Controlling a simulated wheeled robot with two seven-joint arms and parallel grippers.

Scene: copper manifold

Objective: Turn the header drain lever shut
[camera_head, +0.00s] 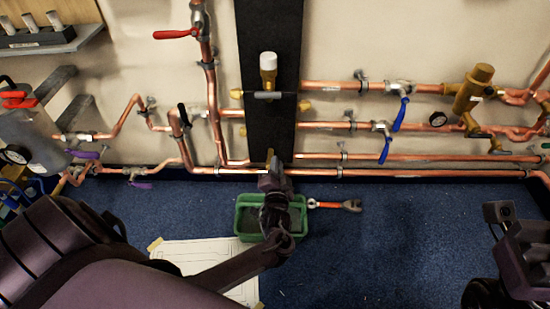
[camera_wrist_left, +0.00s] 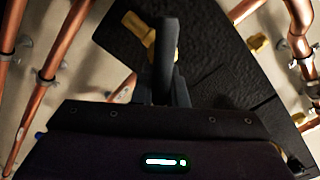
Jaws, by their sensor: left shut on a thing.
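My left gripper (camera_head: 272,170) reaches to the lower end of the black panel, just in front of the lower copper pipes. It is shut on a small brass-coloured part (camera_wrist_left: 138,28), which shows beside the dark finger in the left wrist view. The finger hides much of this part, so I cannot tell for sure that it is the header drain lever or how it is turned. My right gripper (camera_head: 525,262) is at the lower right, well away from the pipes, and its jaws do not show clearly.
The black panel (camera_head: 270,60) carries a white-capped brass fitting (camera_head: 268,68). Blue levers (camera_head: 400,113) hang at the right, and a red lever (camera_head: 176,34) is at the upper left. A green tray (camera_head: 245,222) and an orange-handled wrench (camera_head: 333,205) lie on the blue floor.

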